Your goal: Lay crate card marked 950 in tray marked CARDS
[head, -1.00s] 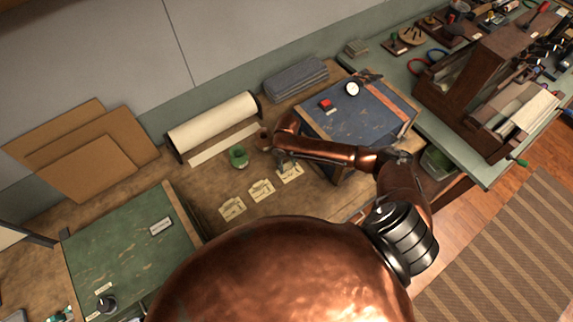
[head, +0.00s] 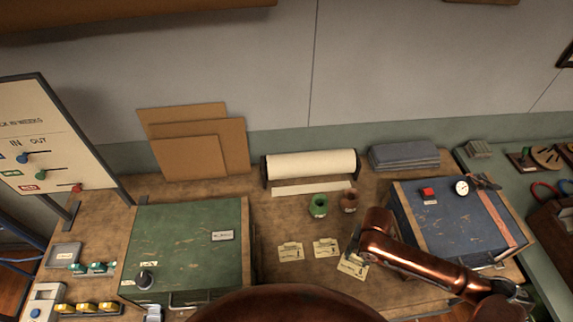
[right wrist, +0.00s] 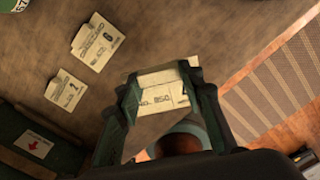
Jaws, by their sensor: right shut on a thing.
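My right gripper (head: 352,247) is shut on the rightmost cream card (head: 353,267) on the wooden workbench. In the right wrist view the fingers (right wrist: 161,80) grip this card (right wrist: 165,97), whose print looks like "NO. 950", partly covered by the fingers. Whether it touches the bench is unclear. Two other cards lie to its left, the middle card (head: 326,248) and the left card (head: 291,251); they also show in the right wrist view. No label reading CARDS is legible; a small grey tray (head: 64,254) lies at the far left. My left gripper is not in view.
A green box (head: 185,245) stands left of the cards and a blue box (head: 455,225) right of them. A green pot (head: 318,206) and a brown pot (head: 349,201) stand behind, before a paper roll (head: 311,163). A board with sliders (head: 45,145) rises at the left.

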